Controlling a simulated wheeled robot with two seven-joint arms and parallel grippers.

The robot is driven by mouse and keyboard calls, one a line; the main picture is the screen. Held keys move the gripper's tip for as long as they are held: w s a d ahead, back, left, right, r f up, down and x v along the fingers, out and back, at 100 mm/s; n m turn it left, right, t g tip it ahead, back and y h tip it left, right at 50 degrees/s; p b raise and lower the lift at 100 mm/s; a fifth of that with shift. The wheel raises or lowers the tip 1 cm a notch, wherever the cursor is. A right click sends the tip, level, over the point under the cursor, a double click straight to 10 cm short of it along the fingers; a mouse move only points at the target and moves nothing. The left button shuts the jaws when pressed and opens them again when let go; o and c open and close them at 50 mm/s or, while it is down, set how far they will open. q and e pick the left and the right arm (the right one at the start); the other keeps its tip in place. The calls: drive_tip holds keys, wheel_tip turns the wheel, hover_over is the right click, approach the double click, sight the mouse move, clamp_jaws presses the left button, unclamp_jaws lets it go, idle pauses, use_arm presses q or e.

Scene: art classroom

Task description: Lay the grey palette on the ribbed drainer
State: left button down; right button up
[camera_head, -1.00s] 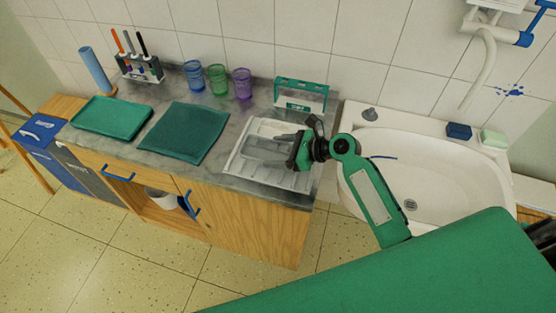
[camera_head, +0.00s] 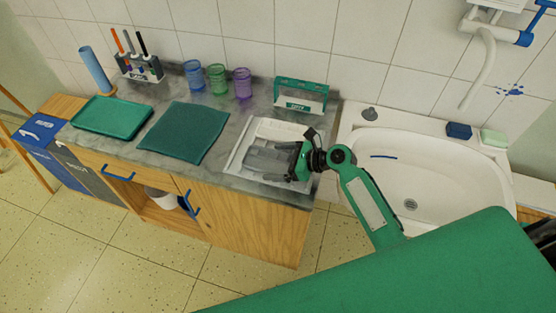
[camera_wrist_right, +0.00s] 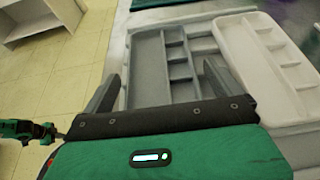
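The grey palette (camera_head: 268,160), with several wells, appears to lie flat on the white ribbed drainer (camera_head: 237,168) at the right end of the counter. In the right wrist view the grey palette (camera_wrist_right: 150,65) is between the fingers of my right gripper (camera_wrist_right: 162,85). These fingers are spread, with narrow gaps beside the palette's edges, so the gripper looks open. In the head view my right gripper (camera_head: 291,161) is at the palette's right end.
A white palette (camera_wrist_right: 262,45) lies beside the grey one on the drainer (camera_wrist_right: 298,98). A green-and-white holder (camera_head: 301,95) stands behind. A dark green mat (camera_head: 184,132) and a teal tray (camera_head: 112,116) lie left. The sink (camera_head: 450,185) is right.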

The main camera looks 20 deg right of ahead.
drive_tip(key=shift+d+r, duration=0.1)
drive_tip(key=shift+r, duration=0.05)
drive_tip(key=b+v, duration=0.1)
drive_tip(key=v, duration=1.1)
